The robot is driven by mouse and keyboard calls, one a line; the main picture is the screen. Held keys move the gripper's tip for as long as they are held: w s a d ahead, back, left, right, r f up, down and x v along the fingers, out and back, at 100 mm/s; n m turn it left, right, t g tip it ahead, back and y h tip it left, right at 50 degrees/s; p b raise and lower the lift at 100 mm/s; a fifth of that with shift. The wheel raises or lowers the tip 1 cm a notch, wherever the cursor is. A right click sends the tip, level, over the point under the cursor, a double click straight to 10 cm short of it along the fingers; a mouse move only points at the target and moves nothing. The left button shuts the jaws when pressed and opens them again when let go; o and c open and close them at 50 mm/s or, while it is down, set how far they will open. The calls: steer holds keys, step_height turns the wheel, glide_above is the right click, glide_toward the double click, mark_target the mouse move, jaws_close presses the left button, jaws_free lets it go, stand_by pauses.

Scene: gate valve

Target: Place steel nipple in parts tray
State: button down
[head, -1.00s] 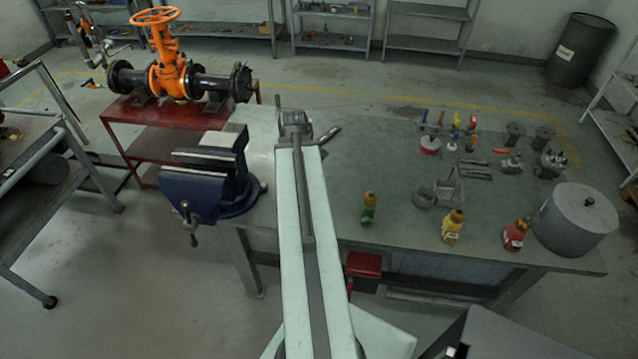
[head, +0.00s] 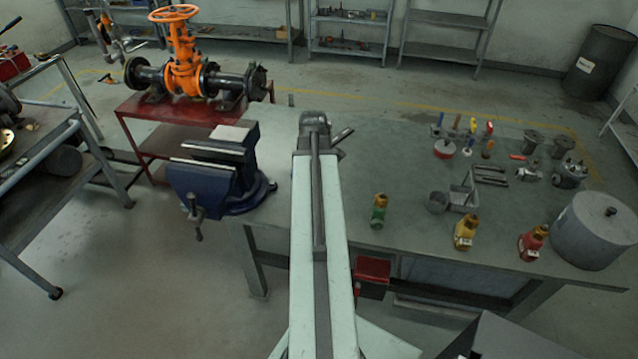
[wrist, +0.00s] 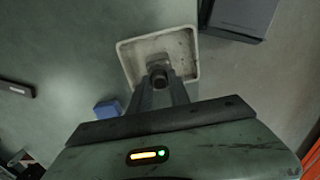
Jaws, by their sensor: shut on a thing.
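My gripper (wrist: 160,88) is shut on the steel nipple (wrist: 158,78), a short dark cylinder between the fingertips in the wrist view. The parts tray (wrist: 128,52), a shallow pale square tray with a raised rim, lies behind and below the nipple there. The nipple overlaps the tray's near middle part. I cannot tell the height between them. A grey patch in the tray, just beyond the nipple, is partly covered and unclear. In the head view my arm reaches over the workbench (head: 400,170), and its end hides the gripper's fingers, nipple and tray.
A blue vise (head: 222,175) stands left of my arm. An orange gate valve (head: 182,70) sits on a red stand behind it. Several bottles, fittings and tools occupy the bench's right side. A small blue block (wrist: 107,108) lies left of my gripper in the wrist view.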

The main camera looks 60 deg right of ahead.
steer(key=c, duration=1.2)
jaws_free()
step_height(320, 180, up, 12)
steer(key=p, duration=1.2)
